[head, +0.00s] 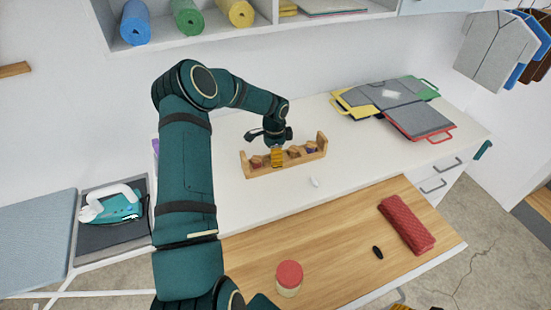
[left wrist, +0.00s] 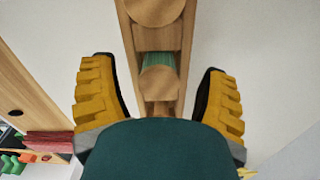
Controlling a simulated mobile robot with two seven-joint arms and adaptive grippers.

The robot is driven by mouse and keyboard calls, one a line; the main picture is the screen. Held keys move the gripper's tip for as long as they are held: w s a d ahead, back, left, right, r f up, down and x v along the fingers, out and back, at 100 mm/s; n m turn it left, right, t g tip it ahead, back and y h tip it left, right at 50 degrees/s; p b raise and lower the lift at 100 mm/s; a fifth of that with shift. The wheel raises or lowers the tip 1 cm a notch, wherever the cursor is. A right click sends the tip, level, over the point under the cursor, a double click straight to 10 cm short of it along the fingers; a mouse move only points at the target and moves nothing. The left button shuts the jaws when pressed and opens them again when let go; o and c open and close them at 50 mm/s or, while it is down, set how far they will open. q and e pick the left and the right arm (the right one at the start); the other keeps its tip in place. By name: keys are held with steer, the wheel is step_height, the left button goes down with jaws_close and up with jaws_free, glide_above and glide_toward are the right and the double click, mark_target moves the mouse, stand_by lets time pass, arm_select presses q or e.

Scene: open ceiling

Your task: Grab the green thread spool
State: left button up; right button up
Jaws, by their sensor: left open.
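The green thread spool (left wrist: 160,62) shows in the left wrist view as a strip of green thread behind a round wooden end. It stands in a wooden rack (head: 322,141) on the white counter. My left gripper (head: 277,158) is open over the rack. In the left wrist view, its yellow ridged fingers (left wrist: 160,85) are apart, one on each side of the rack and spool. I cannot tell whether either touches. In the head view the gripper hides the green spool.
Other spools (head: 294,152) sit in the rack. A red roll (head: 406,224) and a red-lidded jar (head: 289,278) are on the wooden top. An iron (head: 118,207) stands at left.

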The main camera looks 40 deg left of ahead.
arm_select(q)
steer(key=c, duration=1.1)
steer(key=shift+o, duration=0.2)
